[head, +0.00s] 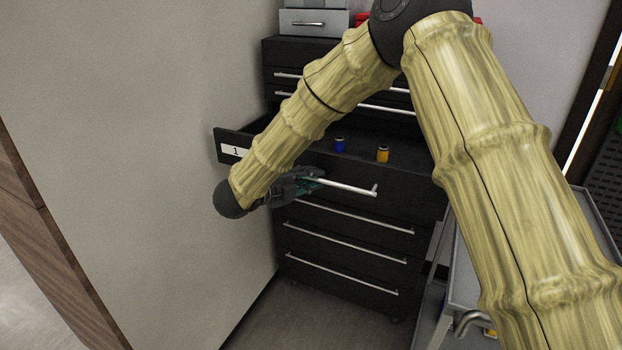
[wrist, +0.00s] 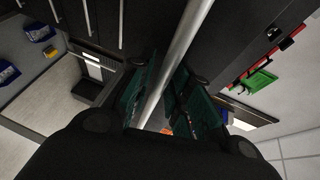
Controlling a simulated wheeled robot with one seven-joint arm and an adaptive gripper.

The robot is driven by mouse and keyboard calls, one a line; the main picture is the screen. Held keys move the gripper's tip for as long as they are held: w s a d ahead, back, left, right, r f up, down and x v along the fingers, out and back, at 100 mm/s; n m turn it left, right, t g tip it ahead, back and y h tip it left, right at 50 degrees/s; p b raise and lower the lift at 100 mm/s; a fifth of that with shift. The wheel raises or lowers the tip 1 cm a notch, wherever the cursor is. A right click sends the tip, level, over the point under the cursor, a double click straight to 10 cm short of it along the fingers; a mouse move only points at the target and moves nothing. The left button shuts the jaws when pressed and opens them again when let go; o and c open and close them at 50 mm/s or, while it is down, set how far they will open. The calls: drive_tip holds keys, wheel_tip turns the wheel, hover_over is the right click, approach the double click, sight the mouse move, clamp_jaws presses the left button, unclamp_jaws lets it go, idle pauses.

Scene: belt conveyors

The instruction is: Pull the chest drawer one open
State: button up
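My gripper (head: 312,181) is at the left part of this handle. In the wrist view the handle bar (wrist: 180,50) passes between the green-padded fingers of my gripper (wrist: 164,88), which appear shut on it. My forearm hides part of the drawer's left side.
More closed drawers with silver handles (head: 345,272) lie below and above drawer one. A grey wall (head: 150,130) stands close on the left of the chest. A grey cart (head: 462,290) stands at the right. Grey boxes (head: 313,22) sit on top of the chest.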

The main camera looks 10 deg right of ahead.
drive_tip(key=v, duration=1.2)
drive_tip(key=d+f+n+t+y, duration=0.1)
drive_tip(key=d+f+n+y, duration=0.2)
drive_tip(key=f, duration=0.5)
drive_tip(key=s+d+f+n+t+y, duration=0.1)
drive_tip(key=d+f+n+y, duration=0.15)
drive_tip(key=f+n, duration=0.5)
drive_tip(key=d+f+n+y, duration=0.2)
drive_tip(key=d+f+n, duration=0.1)
drive_tip(key=f, duration=0.6)
drive_tip(key=s+d+f+n+g+y, duration=0.1)
drive_tip(key=s+d+f+n+y, duration=0.15)
drive_tip(key=s+f, duration=0.4)
drive_tip(key=s+d+f+n+g+y, duration=0.1)
drive_tip(key=s+d+f+n+g, duration=0.2)
drive_tip(key=s+f, duration=0.4)
drive_tip(key=s+d+f+n+g, duration=0.2)
drive_tip(key=s+f+n, duration=0.1)
drive_tip(key=s, duration=0.6)
drive_tip(key=s+d+f+n+g+y, duration=0.1)
drive_tip(key=s+d+f+n+g, duration=0.1)
drive_tip(key=s, duration=0.8)
drive_tip(key=s+d+f+n+g+y, duration=0.1)
drive_tip(key=s+d+f+n+g, duration=0.1)
drive_tip(key=s, duration=0.7)
wheel_tip(320, 180, down, 3)
drive_tip(key=shift+s+d+r+n+g, duration=0.15)
drive_tip(key=shift+s+d+n+g, duration=0.2)
drive_tip(key=shift+d+n, duration=0.65)
